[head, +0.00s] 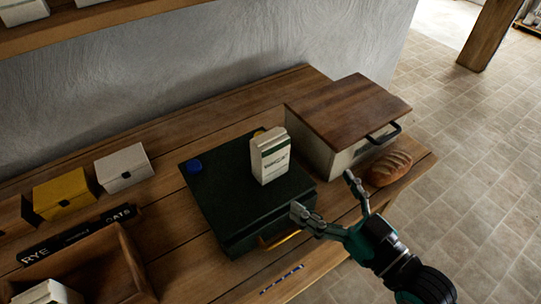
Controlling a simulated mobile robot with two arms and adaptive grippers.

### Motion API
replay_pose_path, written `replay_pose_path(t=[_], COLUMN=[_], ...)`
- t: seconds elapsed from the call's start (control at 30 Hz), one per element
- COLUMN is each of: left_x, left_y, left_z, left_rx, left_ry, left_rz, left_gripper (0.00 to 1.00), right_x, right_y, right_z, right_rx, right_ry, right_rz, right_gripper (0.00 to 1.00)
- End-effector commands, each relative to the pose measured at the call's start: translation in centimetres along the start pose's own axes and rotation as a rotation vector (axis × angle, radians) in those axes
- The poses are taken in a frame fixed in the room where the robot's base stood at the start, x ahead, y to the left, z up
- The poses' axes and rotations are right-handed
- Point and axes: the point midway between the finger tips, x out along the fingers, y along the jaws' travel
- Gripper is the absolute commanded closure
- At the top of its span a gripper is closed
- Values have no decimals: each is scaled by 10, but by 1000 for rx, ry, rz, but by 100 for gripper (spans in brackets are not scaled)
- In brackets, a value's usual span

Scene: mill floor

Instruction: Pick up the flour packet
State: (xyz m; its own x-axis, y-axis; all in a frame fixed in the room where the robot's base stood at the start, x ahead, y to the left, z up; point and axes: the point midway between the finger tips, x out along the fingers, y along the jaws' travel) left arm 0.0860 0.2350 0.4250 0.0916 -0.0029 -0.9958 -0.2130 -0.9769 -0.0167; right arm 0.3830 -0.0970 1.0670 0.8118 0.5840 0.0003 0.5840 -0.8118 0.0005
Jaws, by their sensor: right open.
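A white flour packet (269,158) with a green band and dark lettering stands upright on top of a dark green box (216,200) on the wooden counter. My right gripper (323,194) is open and empty. Its two fingers point up and left in the picture, toward the packet, and are apart from it. The gripper shows at the front right corner of the dark box. My left gripper is not in view. Another white packet (47,293) is partly visible in a wooden tray at the lower left.
A bread box (345,112) with a wooden lid and dark handle stands right of the dark box. A loaf (388,168) lies beside it. Yellow (64,192) and white (124,167) small boxes stand at left. A shelf (95,20) runs along the wall above.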

Motion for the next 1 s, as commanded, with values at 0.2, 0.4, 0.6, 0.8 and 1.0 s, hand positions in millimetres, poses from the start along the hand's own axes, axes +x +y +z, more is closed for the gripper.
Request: replay_pose_path(t=[0.2,0.4,0.6,0.8,1.0], left_x=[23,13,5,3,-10], left_y=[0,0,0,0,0], left_z=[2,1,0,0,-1], left_rx=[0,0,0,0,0], left_ry=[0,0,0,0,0], left_rz=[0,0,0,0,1], left_gripper=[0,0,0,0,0], right_x=[32,74,109,122,150], right_y=[1,0,0,0,1], right_z=[2,-5,-2,-2,-4], right_rx=[1,3,2,1,3], right_ry=[11,5,1,1,1], right_rz=[2,0,1,1,0], right_gripper=[0,0,0,0,0])
